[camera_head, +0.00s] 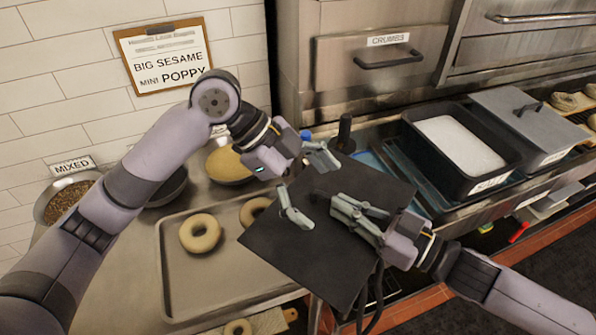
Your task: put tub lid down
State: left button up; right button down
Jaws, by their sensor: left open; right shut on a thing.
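A dark flat tub lid (290,250) is held tilted in the middle of the view, over the right part of the baking tray. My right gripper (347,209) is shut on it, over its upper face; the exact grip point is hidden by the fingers. My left gripper (307,182) is open and empty, with its fingers spread above the lid's upper left part. An open black tub (412,128) with white contents stands on the counter at the right. Beside it is another tub covered by a grey lid (500,98) with a dark handle.
A metal tray (178,275) with bagels (199,233) lies below the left arm. Bowls of toppings, including a seed bowl (62,197), stand along the wall. A dark upright knob (345,125) rises behind the lid. A drawer labelled CRUMBS (380,62) is at the back.

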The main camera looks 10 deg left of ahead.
aim_at(333, 219)
pick_arm(q)
jog(key=shift+x, duration=2.7)
jog(key=shift+c, duration=0.2)
jog(key=c, duration=1.2)
jog(key=shift+s+f, duration=0.15)
jog(key=shift+s, duration=0.05)
jog(key=c, duration=0.8)
jog(key=o, duration=1.1)
jog(key=shift+c, duration=0.2)
jog(key=o, duration=1)
jog(key=shift+w, duration=0.2)
jog(key=shift+a+r, duration=0.1)
jog(key=shift+r, duration=0.15)
jog(key=v, duration=1.1)
jog(key=shift+a+r, duration=0.25)
jog(key=shift+r, duration=0.05)
